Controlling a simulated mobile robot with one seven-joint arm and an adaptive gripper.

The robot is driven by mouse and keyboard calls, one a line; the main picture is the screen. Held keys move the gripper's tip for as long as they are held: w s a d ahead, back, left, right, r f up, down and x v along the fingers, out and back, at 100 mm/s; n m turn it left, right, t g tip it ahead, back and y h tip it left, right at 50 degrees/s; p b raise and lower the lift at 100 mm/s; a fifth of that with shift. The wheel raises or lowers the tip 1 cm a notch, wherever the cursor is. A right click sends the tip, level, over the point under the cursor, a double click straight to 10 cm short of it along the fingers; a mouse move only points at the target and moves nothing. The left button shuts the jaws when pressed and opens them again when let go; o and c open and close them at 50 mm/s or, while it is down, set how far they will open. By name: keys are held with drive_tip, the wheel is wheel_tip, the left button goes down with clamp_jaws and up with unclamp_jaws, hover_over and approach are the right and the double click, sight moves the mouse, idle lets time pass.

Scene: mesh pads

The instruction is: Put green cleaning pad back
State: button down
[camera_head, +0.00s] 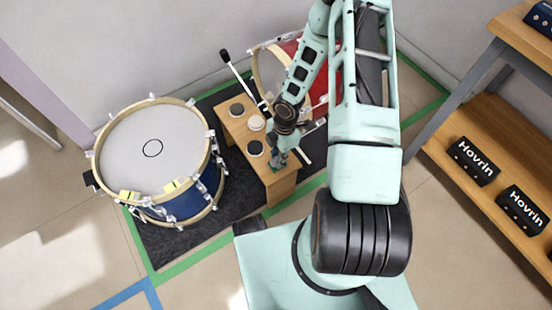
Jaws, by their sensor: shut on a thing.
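My gripper (279,164) is at the front right part of a small wooden stand (279,183), pointing down at its top. It is shut on what looks like the green cleaning pad (276,169), of which only a small green patch shows below the fingers. The gripper hides most of the pad, and I cannot tell whether the pad touches the stand. On the stand's top are a dark round pad (237,109), a white round pad (256,123) and a black round pad (255,147).
A blue drum (150,152) with yellow pieces on its rim stands left of the stand. A wooden shelf (480,125) with black Hovrin boxes (473,161) is at right. Open floor lies at lower left.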

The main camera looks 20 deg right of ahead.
drive_tip(key=shift+f, duration=0.1)
drive_tip(key=c, duration=1.8)
unclamp_jaws()
drive_tip(key=shift+o, duration=0.2)
wheel_tip(320, 180, up, 12)
drive_tip(key=d+p, duration=0.1)
drive_tip(key=p, duration=0.4)
drive_tip(key=shift+w+d, duration=0.25)
